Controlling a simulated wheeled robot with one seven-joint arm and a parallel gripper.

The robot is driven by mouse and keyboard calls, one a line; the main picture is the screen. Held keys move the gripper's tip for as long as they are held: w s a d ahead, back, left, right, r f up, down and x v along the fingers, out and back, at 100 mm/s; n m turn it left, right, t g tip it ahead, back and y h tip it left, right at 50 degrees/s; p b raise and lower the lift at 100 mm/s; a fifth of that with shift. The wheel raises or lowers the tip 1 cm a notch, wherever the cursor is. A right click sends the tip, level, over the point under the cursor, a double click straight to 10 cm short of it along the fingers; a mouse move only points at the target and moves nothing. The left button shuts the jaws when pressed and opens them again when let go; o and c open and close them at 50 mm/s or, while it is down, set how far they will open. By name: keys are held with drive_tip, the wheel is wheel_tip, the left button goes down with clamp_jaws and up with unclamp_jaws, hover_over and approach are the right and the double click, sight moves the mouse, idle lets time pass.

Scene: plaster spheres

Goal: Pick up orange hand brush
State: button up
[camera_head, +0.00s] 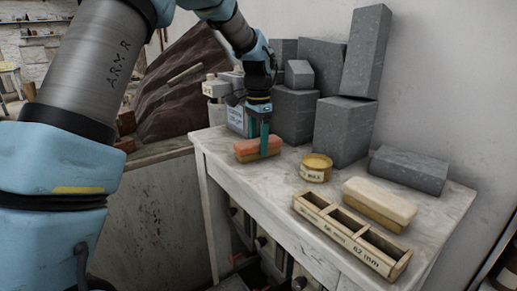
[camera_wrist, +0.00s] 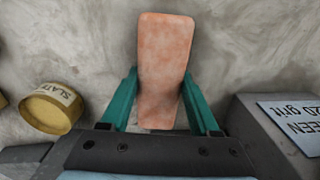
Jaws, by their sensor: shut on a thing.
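The orange hand brush (camera_head: 246,150) lies near the left end of the pale table, its orange top facing up. In the wrist view the brush (camera_wrist: 163,58) stands lengthwise between the two green fingers. My gripper (camera_head: 264,147) reaches down over it in the head view. My gripper (camera_wrist: 160,108) is shut on the brush, with one finger against each long side. I cannot tell whether the brush touches the table.
A yellow tin (camera_head: 315,168), a cream brush (camera_head: 379,203) and a compartmented wooden box (camera_head: 350,236) stand to the right on the table (camera_head: 240,183). Grey blocks (camera_head: 343,133) crowd the back by the wall. A labelled grey box (camera_head: 236,118) stands just behind my gripper.

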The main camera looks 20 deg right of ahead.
sight(258, 141)
clamp_jaws()
drive_tip(key=shift+r, duration=0.1)
wheel_tip(258, 141, up, 10)
drive_tip(key=shift+f+b, duration=0.1)
drive_tip(key=shift+b, duration=0.95)
drive_tip(key=o, duration=0.6)
unclamp_jaws()
drive_tip(key=c, duration=0.6)
